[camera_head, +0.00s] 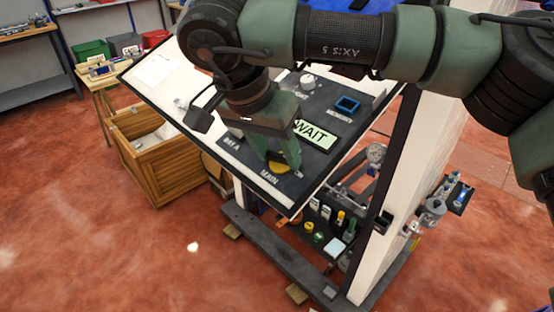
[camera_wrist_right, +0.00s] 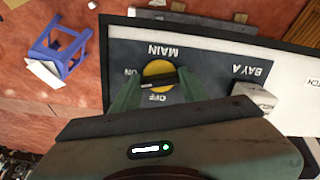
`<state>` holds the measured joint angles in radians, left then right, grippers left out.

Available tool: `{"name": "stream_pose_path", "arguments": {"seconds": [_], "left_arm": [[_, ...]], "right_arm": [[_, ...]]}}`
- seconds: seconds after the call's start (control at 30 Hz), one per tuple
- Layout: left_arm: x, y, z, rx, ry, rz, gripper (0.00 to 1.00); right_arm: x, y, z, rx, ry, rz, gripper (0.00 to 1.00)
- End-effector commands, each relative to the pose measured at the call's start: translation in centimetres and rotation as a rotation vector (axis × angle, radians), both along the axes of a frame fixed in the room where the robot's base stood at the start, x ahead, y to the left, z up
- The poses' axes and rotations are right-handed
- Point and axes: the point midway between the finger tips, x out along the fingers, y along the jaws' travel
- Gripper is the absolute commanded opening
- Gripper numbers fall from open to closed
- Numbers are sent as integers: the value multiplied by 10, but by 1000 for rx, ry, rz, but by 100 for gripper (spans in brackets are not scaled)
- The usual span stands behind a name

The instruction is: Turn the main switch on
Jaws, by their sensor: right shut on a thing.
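The main switch is a yellow disc (camera_wrist_right: 157,70) with a black bar handle across it, on the dark panel marked MAIN. In the right wrist view its lettering is upside down, with ON left of the disc and OFF below it. The bar lies roughly sideways, one end toward ON. My right gripper (camera_wrist_right: 158,84) has its green fingers at either end of the bar and is shut on it. In the head view the right gripper (camera_head: 283,162) reaches down to the panel's lower corner, partly hiding the yellow disc (camera_head: 280,169). My left gripper is not in view.
A WAIT display (camera_head: 314,134), a blue-framed MEMORY socket (camera_head: 347,104) and a white knob (camera_head: 308,80) are on the panel. A wooden crate (camera_head: 160,175) stands left of it. Small parts sit on a shelf below. A blue stool (camera_wrist_right: 60,48) shows in the wrist view.

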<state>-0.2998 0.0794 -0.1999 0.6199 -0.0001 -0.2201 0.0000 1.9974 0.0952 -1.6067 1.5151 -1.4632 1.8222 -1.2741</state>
Motion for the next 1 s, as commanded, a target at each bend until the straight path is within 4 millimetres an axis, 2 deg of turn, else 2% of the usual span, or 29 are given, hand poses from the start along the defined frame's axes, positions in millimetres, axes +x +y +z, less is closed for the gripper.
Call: {"name": "stream_pose_path", "arguments": {"seconds": [0.1, 0.4, 1.0], "left_arm": [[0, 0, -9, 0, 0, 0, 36], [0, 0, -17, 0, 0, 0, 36], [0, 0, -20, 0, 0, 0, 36]], "right_arm": [[1, 0, -1, 24, -26, -83, 3], [0, 0, 0, 65, -69, -230, 3], [1, 0, 2, 82, -87, -287, 3]]}}
